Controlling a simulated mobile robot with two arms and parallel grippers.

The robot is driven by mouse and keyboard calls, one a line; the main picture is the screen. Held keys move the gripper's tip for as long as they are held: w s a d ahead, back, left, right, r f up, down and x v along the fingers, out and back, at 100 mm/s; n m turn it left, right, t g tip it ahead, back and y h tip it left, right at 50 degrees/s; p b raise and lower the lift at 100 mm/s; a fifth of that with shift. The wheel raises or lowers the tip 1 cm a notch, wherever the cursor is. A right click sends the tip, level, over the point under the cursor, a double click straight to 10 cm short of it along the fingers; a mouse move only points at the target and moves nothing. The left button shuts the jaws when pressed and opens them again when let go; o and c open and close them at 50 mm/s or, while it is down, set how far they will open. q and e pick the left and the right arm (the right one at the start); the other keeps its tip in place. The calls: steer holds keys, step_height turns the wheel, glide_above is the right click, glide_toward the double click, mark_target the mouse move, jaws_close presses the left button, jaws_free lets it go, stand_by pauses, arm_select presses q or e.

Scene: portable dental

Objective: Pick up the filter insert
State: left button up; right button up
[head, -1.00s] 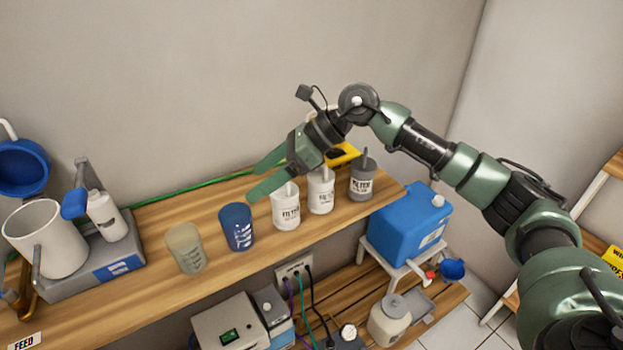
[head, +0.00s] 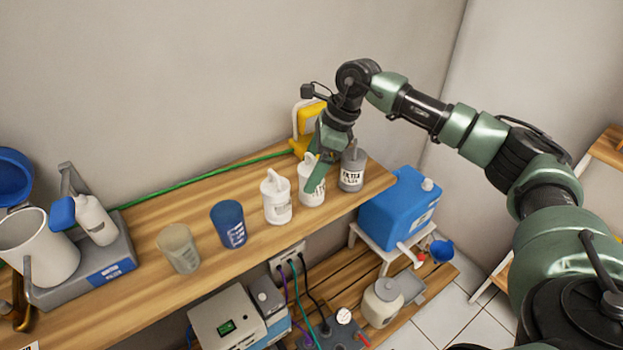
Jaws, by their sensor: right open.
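Three filter inserts with top handles stand in a row on the wooden shelf (head: 200,215): a white one (head: 277,205), a second white one (head: 306,196) in the middle, and a grey one (head: 352,172) on the right. My right gripper (head: 313,174) is open and points down at the middle white insert. One green finger hangs in front of that insert and hides part of its label and side. I cannot tell whether the finger touches it. The other finger is mostly hidden. My left gripper is out of view.
A blue cup (head: 229,226) and a clear beaker (head: 180,250) stand left of the inserts. A yellow item (head: 302,144) is behind the gripper, by a green cable. A blue jerrycan (head: 395,210) stands lower right. The white jug (head: 38,245) is far left.

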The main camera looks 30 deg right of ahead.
steer(key=shift+w+a+f, duration=0.1)
steer(key=shift+f, duration=0.1)
steer(key=c, duration=1.4)
steer(key=shift+r, duration=0.1)
steer(key=shift+c, duration=1)
